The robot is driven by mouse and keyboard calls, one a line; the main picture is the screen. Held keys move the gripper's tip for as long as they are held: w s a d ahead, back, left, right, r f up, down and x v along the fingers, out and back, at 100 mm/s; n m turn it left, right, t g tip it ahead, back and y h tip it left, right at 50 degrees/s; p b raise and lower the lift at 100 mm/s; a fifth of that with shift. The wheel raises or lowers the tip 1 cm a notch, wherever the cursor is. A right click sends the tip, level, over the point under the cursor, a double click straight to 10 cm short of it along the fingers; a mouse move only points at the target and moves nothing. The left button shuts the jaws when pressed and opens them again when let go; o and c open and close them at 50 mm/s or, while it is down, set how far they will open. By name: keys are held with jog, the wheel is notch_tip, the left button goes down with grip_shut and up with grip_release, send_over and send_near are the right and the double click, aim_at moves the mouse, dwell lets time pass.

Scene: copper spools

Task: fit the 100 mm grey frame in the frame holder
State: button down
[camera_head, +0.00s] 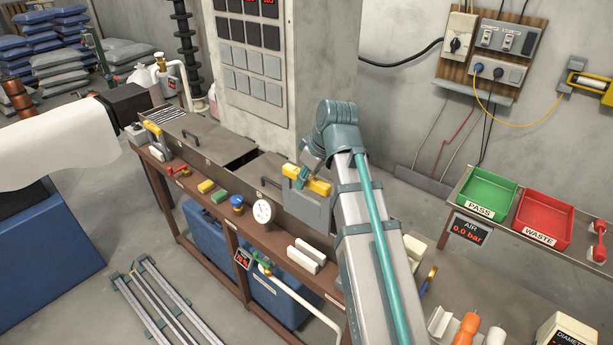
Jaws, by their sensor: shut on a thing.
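My arm reaches up the middle of the head view and bends down over the bench trough. My gripper (306,176) is small here and partly hidden by its own arm. It is shut on the grey frame (307,208), at the yellow bar across its top. The grey frame looks upright, over or in the right end of the trough. I cannot tell whether it is seated or held just above. I cannot make out the frame holder for sure. A similar yellow-topped piece (154,130) stands at the trough's left end. No size marking is legible.
The brown bench (222,212) carries a round dial (264,211), white blocks (306,256) and small coloured items along its front. A concrete pillar (258,60) rises behind the trough. Green PASS (489,189) and red WASTE (543,217) trays stand on the right.

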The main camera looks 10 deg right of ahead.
send_over(308, 224)
jog(key=w, duration=0.1)
jog(key=shift+f, duration=2.4)
jog(key=shift+w+a+f+b, duration=0.1)
jog(key=shift+f+b, duration=2.15)
jog(key=shift+f, duration=0.65)
jog(key=shift+f+b, duration=1.7)
jog(key=shift+f, duration=2.1)
jog(key=c, duration=0.8)
grip_release()
jog(key=shift+c, duration=0.2)
jog(key=v, duration=1.2)
